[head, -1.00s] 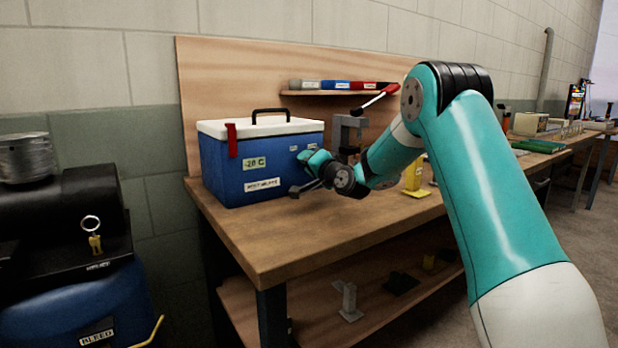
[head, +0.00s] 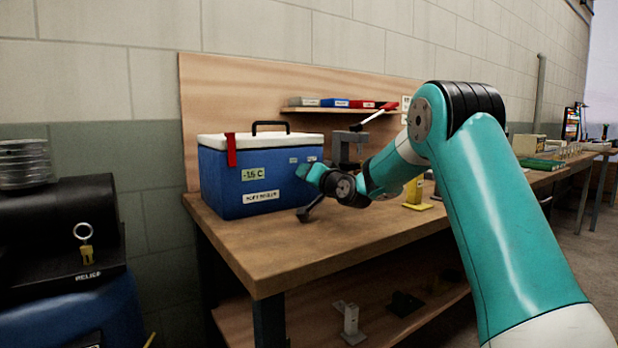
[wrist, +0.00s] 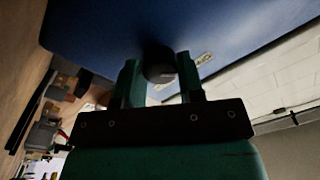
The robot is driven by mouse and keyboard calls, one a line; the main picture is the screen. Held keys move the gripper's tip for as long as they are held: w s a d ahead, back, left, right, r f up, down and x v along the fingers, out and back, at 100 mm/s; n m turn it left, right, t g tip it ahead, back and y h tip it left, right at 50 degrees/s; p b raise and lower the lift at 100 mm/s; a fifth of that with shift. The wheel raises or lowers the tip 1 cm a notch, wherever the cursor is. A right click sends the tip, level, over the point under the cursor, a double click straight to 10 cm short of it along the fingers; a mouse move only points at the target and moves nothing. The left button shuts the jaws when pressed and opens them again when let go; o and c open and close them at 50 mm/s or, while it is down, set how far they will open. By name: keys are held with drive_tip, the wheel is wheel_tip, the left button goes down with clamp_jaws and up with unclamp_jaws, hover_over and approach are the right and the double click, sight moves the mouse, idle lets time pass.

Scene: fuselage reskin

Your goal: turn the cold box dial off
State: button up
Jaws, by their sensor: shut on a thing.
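The cold box (head: 225,190) is blue with a white lid, a black handle and a red latch. It stands on the workbench, and its small front display (head: 253,174) reads about -15 C. My gripper (head: 312,173) is at the right part of the box's front face. In the wrist view, its two teal fingers are shut on a round black dial (wrist: 158,62) on the blue face. The dial is hidden behind my gripper in the head view, and I cannot read its setting.
The wooden workbench (head: 270,260) has free room in front of the box. A shelf (head: 335,110) holds several small boxes. Black and blue equipment (head: 60,230) stands at the left.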

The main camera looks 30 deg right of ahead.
drive_tip(key=shift+f, duration=0.1)
drive_tip(key=o, duration=0.9)
drive_tip(key=shift+s, duration=0.1)
drive_tip(key=s, duration=0.4)
drive_tip(key=s+b, duration=0.1)
drive_tip(key=s, duration=0.6)
drive_tip(key=shift+s+d+f+b, duration=0.25)
drive_tip(key=shift+s+b, duration=0.05)
drive_tip(key=shift+s, duration=0.1)
